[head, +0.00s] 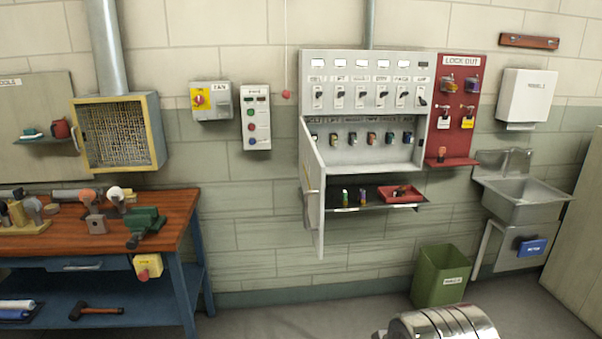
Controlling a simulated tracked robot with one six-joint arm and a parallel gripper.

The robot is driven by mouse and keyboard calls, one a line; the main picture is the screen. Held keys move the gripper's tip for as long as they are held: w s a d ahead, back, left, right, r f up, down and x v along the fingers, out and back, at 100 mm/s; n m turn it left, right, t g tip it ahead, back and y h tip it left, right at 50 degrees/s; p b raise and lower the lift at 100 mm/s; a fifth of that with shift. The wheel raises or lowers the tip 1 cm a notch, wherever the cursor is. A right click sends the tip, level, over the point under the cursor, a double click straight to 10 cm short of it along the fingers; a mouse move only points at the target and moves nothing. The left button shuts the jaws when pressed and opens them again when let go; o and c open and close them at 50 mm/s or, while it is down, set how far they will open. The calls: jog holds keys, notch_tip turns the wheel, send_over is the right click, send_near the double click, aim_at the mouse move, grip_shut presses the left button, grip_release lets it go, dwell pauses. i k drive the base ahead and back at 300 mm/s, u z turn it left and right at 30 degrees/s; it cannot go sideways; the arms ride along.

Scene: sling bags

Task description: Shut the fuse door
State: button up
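The fuse door (316,205) is a pale grey panel on the left side of the grey switch cabinet (390,61). It stands open, swung out toward me, and shows at a steep angle. A handle (309,191) is on its left face. The fuse compartment (372,158) is uncovered, with a row of several coloured fuses inside. My gripper is not in view, and nothing is seen touching the door.
A shelf (350,208) below the compartment holds small items and a red tray (400,194). The red lockout board (455,132) adjoins on the right. A workbench (180,212) stands left, a green bin (440,277) at lower right.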

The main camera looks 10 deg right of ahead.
aim_at(312, 168)
jog(key=i, duration=0.95)
jog(key=k, duration=1.35)
jog(key=u, duration=0.25)
jog(key=i, duration=0.9)
jog(key=u, duration=0.8)
jog(key=i, duration=0.7)
jog(key=u, duration=0.35)
